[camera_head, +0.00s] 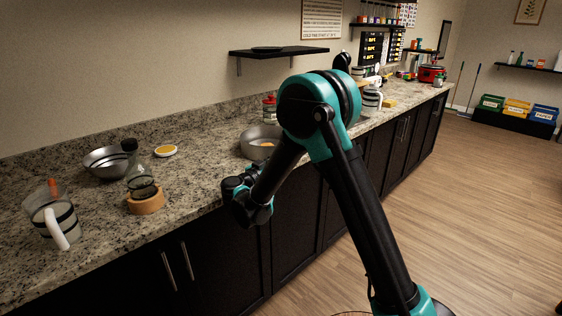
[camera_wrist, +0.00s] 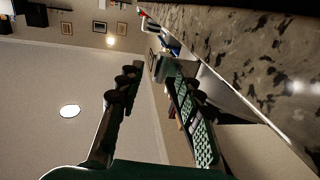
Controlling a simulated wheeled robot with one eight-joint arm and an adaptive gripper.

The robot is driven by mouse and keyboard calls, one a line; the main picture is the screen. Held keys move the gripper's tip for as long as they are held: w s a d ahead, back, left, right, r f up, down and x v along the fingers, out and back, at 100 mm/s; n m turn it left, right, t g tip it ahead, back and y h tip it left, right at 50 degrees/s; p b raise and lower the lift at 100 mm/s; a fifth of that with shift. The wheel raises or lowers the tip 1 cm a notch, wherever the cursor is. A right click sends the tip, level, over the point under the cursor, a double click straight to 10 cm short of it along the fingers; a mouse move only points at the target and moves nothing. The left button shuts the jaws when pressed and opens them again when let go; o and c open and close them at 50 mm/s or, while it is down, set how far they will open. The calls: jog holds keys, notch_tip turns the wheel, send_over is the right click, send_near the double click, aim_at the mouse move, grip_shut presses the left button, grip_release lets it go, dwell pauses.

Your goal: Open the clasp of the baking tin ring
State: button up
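A round grey metal tin (camera_head: 258,146), which looks like the baking tin ring, stands on the granite counter near its front edge. Something small and orange-yellow shows inside it. My arm partly covers its right side, and I cannot make out a clasp. My gripper (camera_wrist: 150,76) shows in the wrist view with its two fingers apart and nothing between them. In the head view my wrist is at the counter's front edge, to the left of and nearer than the tin; the fingers are not clearly seen there. The tin is not seen in the wrist view.
On the counter (camera_head: 205,185) at left are a metal bowl (camera_head: 100,160), a glass bottle (camera_head: 138,170) by a wooden ring (camera_head: 147,203), a yellow-topped lid (camera_head: 165,151) and a striped jug (camera_head: 55,222). A red-topped jar (camera_head: 269,110) stands behind the tin. A black shelf (camera_head: 278,51) hangs above.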

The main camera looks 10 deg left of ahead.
jog(key=v, duration=1.1)
jog(key=shift+s, duration=0.4)
jog(key=shift+a, duration=0.1)
jog(key=w+d+r+n+t+y, duration=0.2)
jog(key=w+d+r+n+y, duration=0.2)
jog(key=r+y, duration=0.3)
jog(key=w+d+r+n+t+y, duration=0.2)
jog(key=w+d+r+n+y, duration=0.25)
jog(key=r+y, duration=0.3)
jog(key=s+d+f+m+g+h, duration=0.3)
jog(key=s+d+f+g+h, duration=0.3)
jog(key=s+d+f+g, duration=0.9)
jog(key=s+d+f, duration=1.3)
jog(key=s+d, duration=0.1)
jog(key=shift+g, duration=0.3)
